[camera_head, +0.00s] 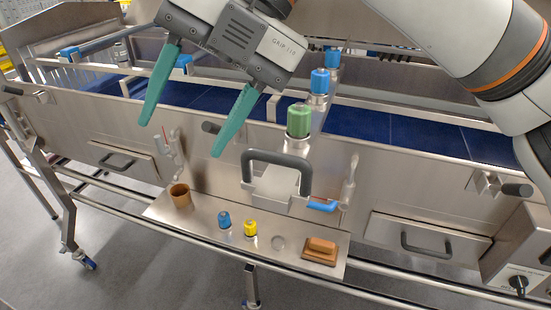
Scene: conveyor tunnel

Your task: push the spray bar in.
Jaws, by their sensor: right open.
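My right gripper (180,140) comes in from the upper right. Its two teal fingers are spread wide with nothing between them, in front of the machine's steel side wall. Dark round grips stick out of this wall. I cannot tell which of these belongs to the spray bar, or how far in the bar sits. My left gripper is not in view.
A large grey handle (276,157) stands out at the middle of the wall. A steel shelf (190,221) below holds a brown cup (180,195), small caps and a brush (320,251). Drawers (408,236) flank it.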

